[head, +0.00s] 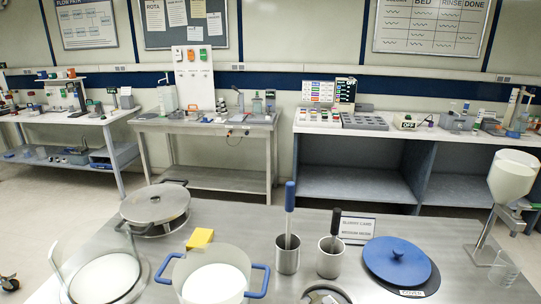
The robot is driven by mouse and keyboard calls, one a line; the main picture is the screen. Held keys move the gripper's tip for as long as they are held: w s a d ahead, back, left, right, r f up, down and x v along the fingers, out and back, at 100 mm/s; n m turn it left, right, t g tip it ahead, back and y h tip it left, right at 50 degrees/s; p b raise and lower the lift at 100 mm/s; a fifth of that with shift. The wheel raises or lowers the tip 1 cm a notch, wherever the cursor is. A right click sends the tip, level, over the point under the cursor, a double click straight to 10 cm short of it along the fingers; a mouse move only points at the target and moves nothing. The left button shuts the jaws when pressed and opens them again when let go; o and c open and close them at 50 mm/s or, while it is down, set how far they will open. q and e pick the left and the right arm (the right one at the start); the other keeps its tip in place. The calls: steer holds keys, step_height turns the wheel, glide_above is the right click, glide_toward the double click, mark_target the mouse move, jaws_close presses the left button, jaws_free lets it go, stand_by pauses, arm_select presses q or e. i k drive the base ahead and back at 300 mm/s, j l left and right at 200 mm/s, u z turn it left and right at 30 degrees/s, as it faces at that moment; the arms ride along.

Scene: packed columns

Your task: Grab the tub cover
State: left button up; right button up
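A round blue lid with a small knob (397,262) lies on a dark round mat (428,285) at the right of the metal table; its colour matches the tub's handles. The clear tub with two blue side handles (246,262) stands open at the front centre-left, with white material inside. A round metal lid-like disc with a handle (155,203) rests on a support at the left of the table. Neither of my grippers shows in the head view.
Two metal cups (287,258) hold a blue-handled and a black-handled tool. A sign (357,227) stands behind them. A yellow sponge (200,238), a clear container with white contents (104,278) and a white funnel on a stand (511,178) are also on the table (345,205).

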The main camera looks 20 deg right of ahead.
mark_target(396, 261)
steer(key=z, duration=1.65)
steer(key=i+l+u, duration=0.15)
steer(key=l, duration=0.35)
